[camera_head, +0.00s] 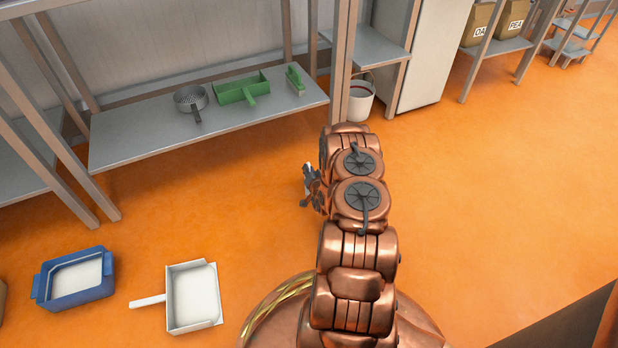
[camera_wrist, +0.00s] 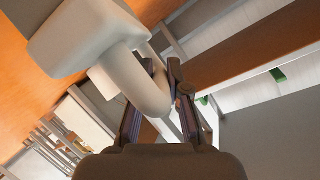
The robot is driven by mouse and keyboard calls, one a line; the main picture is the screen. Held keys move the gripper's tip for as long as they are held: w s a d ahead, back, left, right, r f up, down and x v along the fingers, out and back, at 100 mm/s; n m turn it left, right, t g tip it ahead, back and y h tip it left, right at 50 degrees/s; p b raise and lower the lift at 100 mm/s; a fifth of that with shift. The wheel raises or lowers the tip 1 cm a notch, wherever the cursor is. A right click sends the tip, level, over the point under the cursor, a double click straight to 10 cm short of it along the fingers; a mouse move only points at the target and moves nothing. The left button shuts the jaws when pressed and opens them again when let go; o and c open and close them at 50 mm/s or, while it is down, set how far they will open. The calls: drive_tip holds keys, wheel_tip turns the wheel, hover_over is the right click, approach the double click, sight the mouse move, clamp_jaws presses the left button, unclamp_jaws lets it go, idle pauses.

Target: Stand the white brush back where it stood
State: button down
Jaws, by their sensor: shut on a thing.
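The white brush (camera_wrist: 78,32) fills the upper left of the wrist view, with a pale block-shaped head and a curved handle. My gripper (camera_wrist: 163,80) is shut on the curved handle, which passes between its fingers. In the head view my gripper (camera_head: 312,190) is over the orange floor, left of my arm, and the brush is mostly hidden there. A white dustpan (camera_head: 193,297) with its handle pointing left lies on the floor at the lower left, apart from my gripper.
A blue tub (camera_head: 74,300) with pale contents stands left of the dustpan. A low metal shelf (camera_head: 150,140) holds a grey colander (camera_head: 190,98), a green dustpan (camera_head: 243,88) and a green brush (camera_head: 295,78). A white bucket (camera_head: 360,100) stands by the shelf post. The floor at right is clear.

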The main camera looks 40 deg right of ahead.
drive_tip(key=shift+w+d+f+b, duration=0.1)
drive_tip(key=shift+w+d+b, duration=0.2)
drive_tip(key=shift+w+d, duration=0.25)
wheel_tip(320, 180, down, 4)
drive_tip(key=shift+s+a+r+b, duration=0.1)
drive_tip(key=shift+s+r+b, duration=0.1)
drive_tip(key=shift+b, duration=0.85)
drive_tip(key=shift+w+r, duration=0.1)
drive_tip(key=c, duration=1.2)
unclamp_jaws()
drive_tip(key=shift+o, duration=0.2)
